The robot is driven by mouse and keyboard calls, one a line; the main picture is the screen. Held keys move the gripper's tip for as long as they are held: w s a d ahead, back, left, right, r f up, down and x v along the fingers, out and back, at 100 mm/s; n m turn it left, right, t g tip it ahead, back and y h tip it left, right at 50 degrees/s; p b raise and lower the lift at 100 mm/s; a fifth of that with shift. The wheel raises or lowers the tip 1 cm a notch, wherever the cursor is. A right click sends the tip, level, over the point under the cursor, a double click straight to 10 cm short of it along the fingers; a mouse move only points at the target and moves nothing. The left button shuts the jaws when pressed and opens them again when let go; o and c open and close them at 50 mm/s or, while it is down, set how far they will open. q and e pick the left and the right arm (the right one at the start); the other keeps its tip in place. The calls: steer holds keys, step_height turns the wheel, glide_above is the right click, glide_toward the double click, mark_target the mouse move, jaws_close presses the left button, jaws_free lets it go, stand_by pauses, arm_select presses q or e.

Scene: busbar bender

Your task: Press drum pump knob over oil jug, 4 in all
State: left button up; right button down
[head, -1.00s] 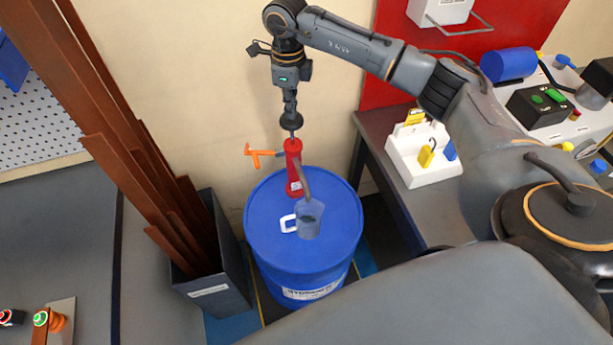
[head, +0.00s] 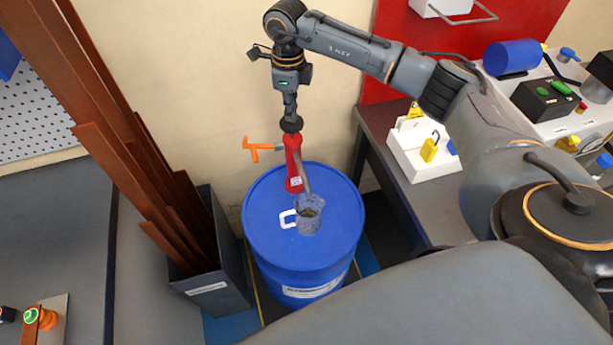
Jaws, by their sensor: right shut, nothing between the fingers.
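The red drum pump (head: 293,170) stands upright on the blue drum (head: 265,222). Its black knob (head: 291,125) sits low, close above the red body. My right gripper (head: 290,110) is shut and points straight down onto the knob, seemingly touching it from above. The clear oil jug (head: 309,215), with a white handle on its left, stands on the drum lid under the pump's grey spout. Its lower part looks dark, as if it holds some liquid. My left gripper is out of view.
A dark bin (head: 222,285) of long copper-brown bars (head: 130,170) stands left of the drum. A grey bench with a white lockout stand (head: 408,160) is on the right.

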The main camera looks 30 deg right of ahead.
steer(key=shift+f, duration=0.65)
steer(key=shift+s+f+b, duration=0.1)
steer(key=shift+f+b, duration=0.25)
steer(key=shift+b, duration=0.15)
steer(key=shift+r, duration=0.15)
steer(key=shift+r+p, duration=2.2)
steer(key=shift+r, duration=1.4)
steer(key=shift+f, duration=0.15)
